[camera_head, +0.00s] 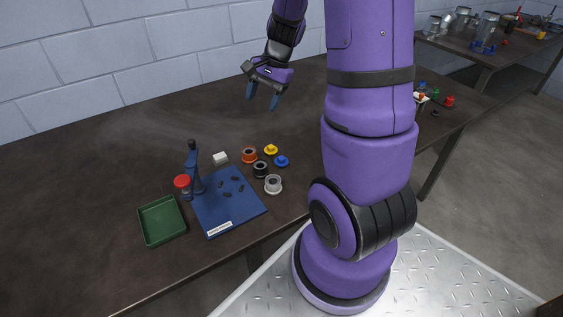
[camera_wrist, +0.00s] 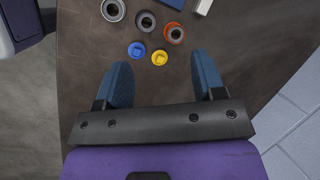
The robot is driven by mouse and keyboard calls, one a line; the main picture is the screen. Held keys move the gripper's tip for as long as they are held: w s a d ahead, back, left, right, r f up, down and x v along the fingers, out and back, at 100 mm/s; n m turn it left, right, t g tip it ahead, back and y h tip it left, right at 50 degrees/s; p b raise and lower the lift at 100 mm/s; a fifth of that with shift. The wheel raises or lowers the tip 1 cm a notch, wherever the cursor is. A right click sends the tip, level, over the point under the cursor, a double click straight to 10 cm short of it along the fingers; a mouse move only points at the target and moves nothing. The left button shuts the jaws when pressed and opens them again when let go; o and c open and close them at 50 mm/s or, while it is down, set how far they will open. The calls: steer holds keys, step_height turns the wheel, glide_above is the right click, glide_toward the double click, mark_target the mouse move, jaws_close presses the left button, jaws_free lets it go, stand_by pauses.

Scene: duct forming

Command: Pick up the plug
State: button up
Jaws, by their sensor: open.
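Two small knobbed pieces that look like plugs, one yellow (camera_head: 271,149) and one blue (camera_head: 282,161), sit close together on the dark table (camera_head: 90,200). I cannot tell which one is the plug. In the wrist view the blue piece (camera_wrist: 136,49) and the yellow piece (camera_wrist: 159,57) lie between and beyond the fingertips. My gripper (camera_head: 262,100) is open and empty, held above the table behind these pieces. Its two blue fingers (camera_wrist: 161,72) point toward them in the wrist view. Neither finger touches anything.
Orange (camera_head: 249,155), black (camera_head: 261,169) and grey (camera_head: 273,184) ring-shaped parts stand beside the pieces. A blue mat (camera_head: 240,207) with small dark bits, a stand (camera_head: 193,170), a red-topped part (camera_head: 182,181), a white block (camera_head: 221,158) and a green tray (camera_head: 145,224) are left. The table's back is clear.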

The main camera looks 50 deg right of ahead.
mark_target(282, 157)
steer(key=d+f+m, duration=0.2)
steer(key=f, duration=0.4)
steer(key=s+d+f+m, duration=0.1)
steer(key=d+f+m, duration=0.1)
steer(key=f, duration=0.5)
steer(key=d+f+m, duration=0.3)
steer(key=d+f, duration=0.1)
steer(key=f, duration=0.3)
steer(key=shift+s+d+f+y, duration=0.2)
steer(key=shift+s+y, duration=0.1)
steer(key=shift+s, duration=0.05)
steer(key=shift+x, duration=2.7)
steer(key=shift+w+a+r, duration=0.1)
steer(key=shift+a+r, duration=0.05)
steer(key=shift+a, duration=0.05)
steer(key=c, duration=0.7)
